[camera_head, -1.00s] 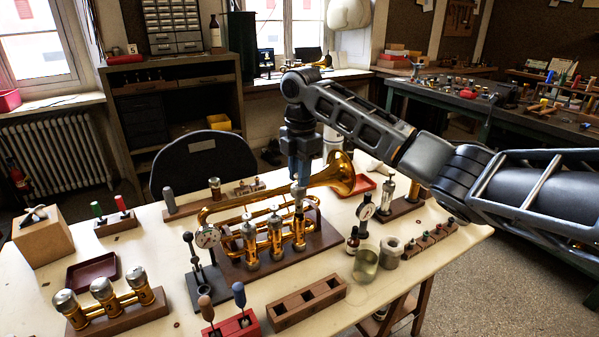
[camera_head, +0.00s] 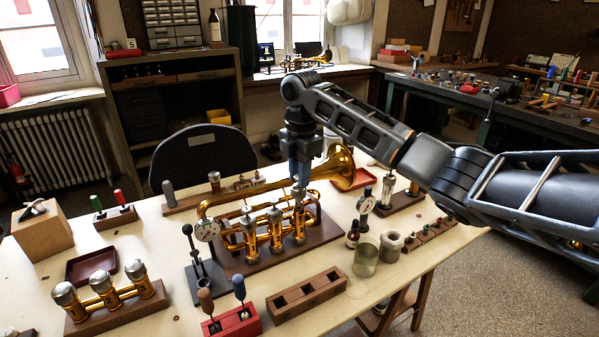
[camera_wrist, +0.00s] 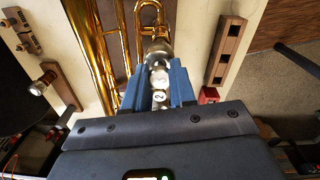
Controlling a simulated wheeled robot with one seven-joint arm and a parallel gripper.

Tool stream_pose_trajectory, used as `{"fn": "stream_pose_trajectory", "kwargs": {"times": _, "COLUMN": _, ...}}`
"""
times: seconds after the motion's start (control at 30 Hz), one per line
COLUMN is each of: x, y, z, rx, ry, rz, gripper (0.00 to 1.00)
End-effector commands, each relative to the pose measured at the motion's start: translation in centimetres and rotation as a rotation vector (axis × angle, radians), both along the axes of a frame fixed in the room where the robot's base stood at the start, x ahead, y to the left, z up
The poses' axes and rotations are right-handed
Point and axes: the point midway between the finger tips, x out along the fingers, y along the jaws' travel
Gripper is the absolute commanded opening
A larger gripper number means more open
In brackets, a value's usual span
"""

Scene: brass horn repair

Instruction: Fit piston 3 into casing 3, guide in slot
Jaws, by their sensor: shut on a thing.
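The brass horn (camera_head: 325,176) lies on a dark wooden base, with its bell to the right and three upright valve casings in a row. My gripper (camera_head: 300,178) is above the rightmost casing, casing 3 (camera_head: 299,228). It is shut on the silver piston 3 (camera_head: 299,197), which stands upright over or partly in the casing mouth; how deep it sits I cannot tell. In the wrist view the blue fingers (camera_wrist: 157,88) flank silver round parts, one marked with a digit that looks like 2. The piston's guide and the casing's slot are not discernible.
A wooden block with square holes (camera_head: 306,298), a red tool holder (camera_head: 232,322) and a glass jar (camera_head: 366,260) stand in front. A dark red tray (camera_head: 92,266) is at left.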

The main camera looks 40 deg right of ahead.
Motion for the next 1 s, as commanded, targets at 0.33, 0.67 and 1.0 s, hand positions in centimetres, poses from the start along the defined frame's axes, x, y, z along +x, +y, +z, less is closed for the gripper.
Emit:
{"fn": "stream_pose_trajectory", "kwargs": {"times": 0.33, "x": 0.0, "y": 0.0, "z": -1.0, "rx": 0.001, "ry": 0.000, "rz": 0.000, "gripper": 0.00}}
{"fn": "stream_pose_trajectory", "kwargs": {"times": 0.67, "x": 0.0, "y": 0.0, "z": -1.9, "rx": 0.001, "ry": 0.000, "rz": 0.000, "gripper": 0.00}}
{"fn": "stream_pose_trajectory", "kwargs": {"times": 1.0, "x": 0.0, "y": 0.0, "z": -2.8, "rx": 0.001, "ry": -0.001, "rz": 0.000, "gripper": 0.00}}
